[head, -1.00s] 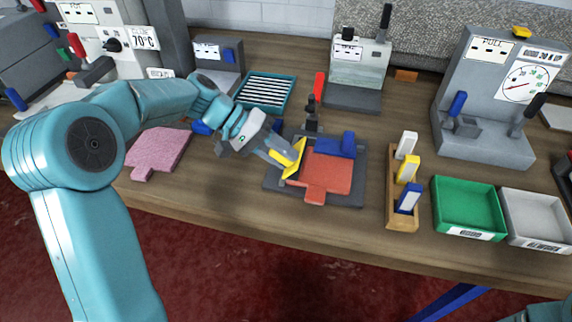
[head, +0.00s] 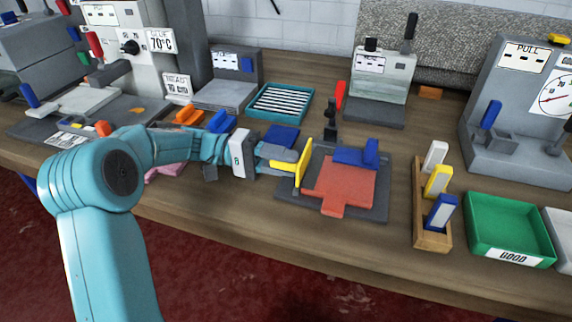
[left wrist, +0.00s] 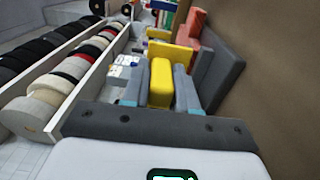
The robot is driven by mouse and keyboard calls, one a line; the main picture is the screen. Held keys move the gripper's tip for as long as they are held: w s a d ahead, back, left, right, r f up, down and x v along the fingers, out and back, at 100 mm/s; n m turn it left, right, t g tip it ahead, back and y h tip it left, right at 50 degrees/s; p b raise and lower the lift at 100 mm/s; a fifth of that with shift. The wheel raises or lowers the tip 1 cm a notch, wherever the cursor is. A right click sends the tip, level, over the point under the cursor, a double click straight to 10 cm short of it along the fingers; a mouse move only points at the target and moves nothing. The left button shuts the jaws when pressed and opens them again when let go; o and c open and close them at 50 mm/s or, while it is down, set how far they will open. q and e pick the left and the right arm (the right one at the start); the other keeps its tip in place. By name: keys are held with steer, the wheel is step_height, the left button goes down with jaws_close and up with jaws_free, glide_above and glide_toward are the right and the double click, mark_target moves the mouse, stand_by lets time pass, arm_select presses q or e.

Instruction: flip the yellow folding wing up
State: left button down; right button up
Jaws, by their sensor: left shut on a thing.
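The yellow folding wing (head: 304,162) stands about upright at the left edge of a dark grey fixture plate (head: 372,210). A red piece of material (head: 345,186) with a front tab lies on the plate. My left gripper (head: 288,166) comes in from the left and is shut on the wing's yellow tab. In the left wrist view the yellow tab (left wrist: 160,84) sits between my two grey fingers, with the wing's yellow panel (left wrist: 180,55) just beyond. A blue wing (head: 356,156) lies at the plate's back. My right gripper is not in view.
A wooden rack (head: 420,225) with white, yellow and blue pieces stands right of the fixture, then a green tray (head: 505,222). A black clamp with a red handle (head: 340,95) stands behind. A striped teal tray (head: 280,103) is at back left.

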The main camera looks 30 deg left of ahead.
arm_select(q)
steer(key=shift+s+f, duration=0.1)
stand_by(0.3)
steer(key=c, duration=1.2)
jaws_free()
steer(key=shift+o, duration=1.2)
steer(key=shift+s+a, duration=0.1)
steer(key=shift+s, duration=0.05)
steer(key=shift+w, duration=0.2)
steer(key=v, duration=1.2)
steer(key=shift+f+p, duration=0.1)
steer(key=shift+p, duration=0.25)
